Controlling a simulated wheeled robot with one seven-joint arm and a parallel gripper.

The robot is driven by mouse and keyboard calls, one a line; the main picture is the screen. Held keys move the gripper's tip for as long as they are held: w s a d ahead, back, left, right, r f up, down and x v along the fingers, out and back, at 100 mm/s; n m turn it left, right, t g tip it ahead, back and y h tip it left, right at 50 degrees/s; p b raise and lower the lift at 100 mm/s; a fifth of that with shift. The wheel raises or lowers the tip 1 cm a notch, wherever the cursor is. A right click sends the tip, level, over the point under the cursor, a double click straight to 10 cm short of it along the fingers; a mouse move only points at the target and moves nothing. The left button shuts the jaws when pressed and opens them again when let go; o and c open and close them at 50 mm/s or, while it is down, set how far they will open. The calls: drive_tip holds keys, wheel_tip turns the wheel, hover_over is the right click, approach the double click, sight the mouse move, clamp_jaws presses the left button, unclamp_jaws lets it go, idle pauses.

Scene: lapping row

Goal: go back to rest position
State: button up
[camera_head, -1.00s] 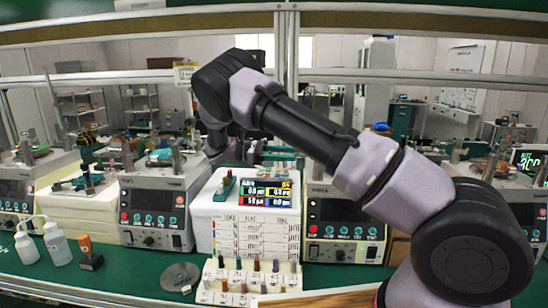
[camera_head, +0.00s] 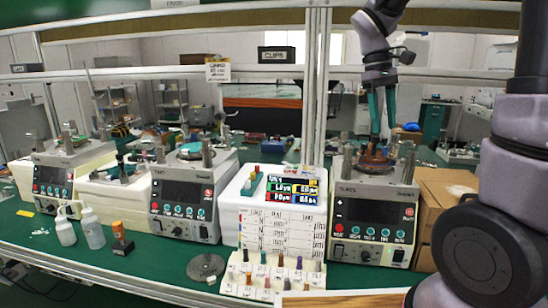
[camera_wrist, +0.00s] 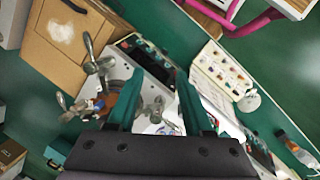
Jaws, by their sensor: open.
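My gripper (camera_head: 381,112) is at the right of the head view, pointing down over the top of the right lapping machine (camera_head: 372,212). Its teal fingers stand apart around or just above a brown part (camera_head: 374,157) on that machine; I cannot tell whether they touch it. In the wrist view, my gripper (camera_wrist: 160,98) shows its two teal fingers spread, with nothing held between them. The machine's metal posts and knobs (camera_wrist: 152,108) show between and left of the fingers.
A white block (camera_head: 268,215) with a coloured display stands left of that machine, with a rack of coloured pegs (camera_head: 275,277) before it. A cardboard box (camera_head: 440,200) is at right. A metal upright (camera_head: 316,90) stands behind.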

drive_tip(key=s+a+r+m+t+y, duration=0.2)
drive_tip(key=s+r+m+t+y, duration=0.3)
drive_tip(key=s+m+t, duration=0.55)
drive_tip(key=w+f+m+g+y, duration=0.3)
drive_tip(key=w+f+m+g, duration=0.25)
drive_tip(key=w, duration=0.25)
drive_tip(key=m+t+y, duration=0.4)
drive_tip(key=m+t, duration=0.7)
drive_tip(key=m, duration=0.9)
approach(406, 144)
drive_tip(key=x, duration=1.2)
drive_tip(key=shift+w+d, duration=0.15)
drive_tip(key=shift+w, duration=0.4)
clamp_jaws()
